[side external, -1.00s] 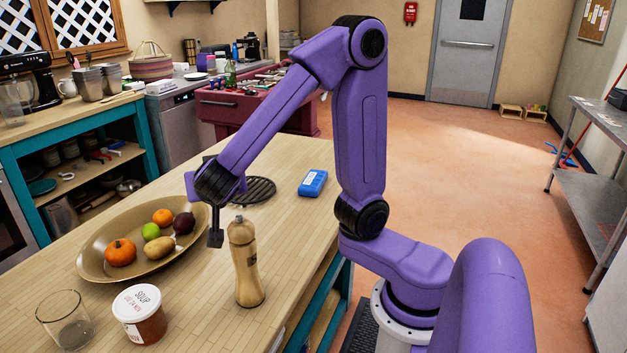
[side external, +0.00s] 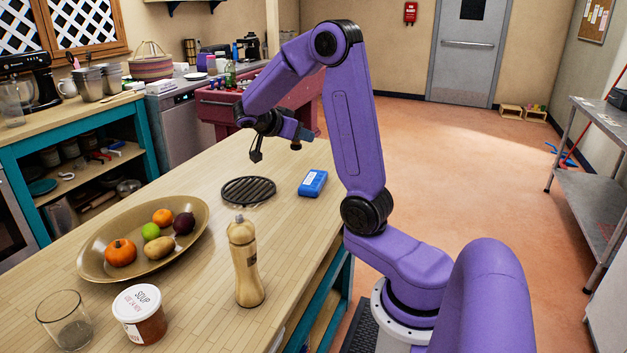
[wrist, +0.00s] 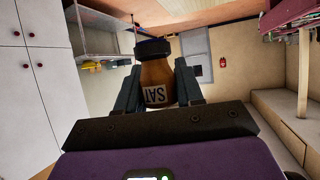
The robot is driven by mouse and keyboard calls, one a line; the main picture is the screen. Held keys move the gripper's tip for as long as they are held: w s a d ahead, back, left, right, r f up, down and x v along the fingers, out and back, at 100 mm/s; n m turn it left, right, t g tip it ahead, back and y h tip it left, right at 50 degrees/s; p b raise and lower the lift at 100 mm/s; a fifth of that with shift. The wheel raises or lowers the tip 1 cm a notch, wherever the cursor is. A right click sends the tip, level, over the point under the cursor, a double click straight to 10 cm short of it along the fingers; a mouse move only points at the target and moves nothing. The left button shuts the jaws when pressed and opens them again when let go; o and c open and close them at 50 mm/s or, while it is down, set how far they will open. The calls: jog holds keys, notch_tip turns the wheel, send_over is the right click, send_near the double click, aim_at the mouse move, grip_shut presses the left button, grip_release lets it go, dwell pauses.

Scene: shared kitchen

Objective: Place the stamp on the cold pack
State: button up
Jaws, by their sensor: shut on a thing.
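The blue cold pack (side external: 313,183) lies flat on the wooden counter, near its right edge, beside the black round trivet. My gripper (side external: 299,133) is above the counter, higher than the cold pack and behind it in the side view, pointing sideways to the right.
The black trivet (side external: 248,190) lies left of the cold pack. The counter around the cold pack is clear.

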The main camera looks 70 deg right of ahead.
jog(key=s+d+m+g+y, duration=0.1)
jog(key=s+d+m+g, duration=0.2)
jog(key=s+d, duration=0.35)
send_over(317, 177)
jog(key=f, duration=1.4)
jog(key=shift+s+a+f, duration=0.2)
jog(key=shift+f, duration=0.15)
jog(key=shift+w+d+f, duration=0.15)
jog(key=shift+d+f, duration=0.05)
jog(key=shift+f, duration=1.5)
jog(key=shift+a+f, duration=0.1)
jog(key=shift+f, duration=0.1)
jog(key=o, duration=1.1)
jog(key=shift+c, duration=0.2)
